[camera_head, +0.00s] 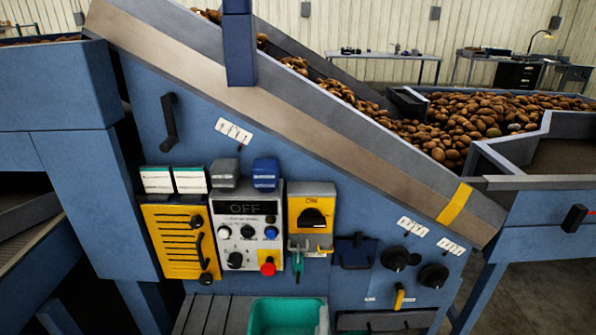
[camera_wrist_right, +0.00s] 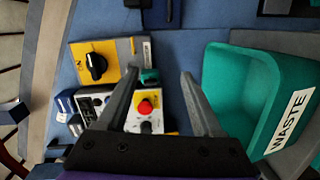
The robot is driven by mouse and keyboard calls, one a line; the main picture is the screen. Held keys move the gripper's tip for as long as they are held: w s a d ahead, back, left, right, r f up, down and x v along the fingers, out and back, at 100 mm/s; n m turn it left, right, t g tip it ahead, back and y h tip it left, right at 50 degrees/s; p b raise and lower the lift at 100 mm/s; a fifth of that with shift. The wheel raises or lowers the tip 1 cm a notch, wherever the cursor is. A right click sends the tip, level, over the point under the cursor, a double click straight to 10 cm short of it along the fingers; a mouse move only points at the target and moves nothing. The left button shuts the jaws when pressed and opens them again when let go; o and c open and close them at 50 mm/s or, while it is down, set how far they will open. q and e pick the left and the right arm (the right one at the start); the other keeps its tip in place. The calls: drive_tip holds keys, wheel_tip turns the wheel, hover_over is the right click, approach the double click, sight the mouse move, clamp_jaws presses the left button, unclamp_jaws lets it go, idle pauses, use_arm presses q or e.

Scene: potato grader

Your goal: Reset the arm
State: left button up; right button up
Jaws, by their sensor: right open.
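My right gripper (camera_wrist_right: 158,75) shows in the right wrist view. Its two grey fingers stand well apart with nothing between the tips. The blue machine front lies beyond them. The control panel (camera_wrist_right: 92,103) with a red button (camera_wrist_right: 146,106) is seen past and between the fingers. I cannot make out either gripper in the head view. My left gripper is in neither view.
The control panel (camera_head: 246,222) reads OFF, with a red stop button (camera_head: 268,266) and a yellow switch box (camera_head: 313,207) beside it. A teal bin (camera_head: 287,316) is below; its WASTE label (camera_wrist_right: 291,121) shows in the wrist view. Potatoes (camera_head: 480,117) fill the hopper.

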drive_tip(key=s+d+f+m+g+h, duration=0.1)
drive_tip(key=s+d+f+m+g, duration=0.25)
drive_tip(key=d, duration=0.35)
drive_tip(key=s+d+f+m+g+h, duration=0.2)
drive_tip(key=s+d+m+g, duration=0.25)
drive_tip(key=d, duration=0.25)
drive_tip(key=s+f+m+g+y, duration=0.35)
drive_tip(key=s+m, duration=0.35)
drive_tip(key=s, duration=0.3)
wheel_tip(320, 180, up, 15)
drive_tip(key=w+a+y+p, duration=0.1)
drive_tip(key=p, duration=1.1)
drive_tip(key=shift+w+f, duration=0.2)
drive_tip(key=shift+w, duration=0.15)
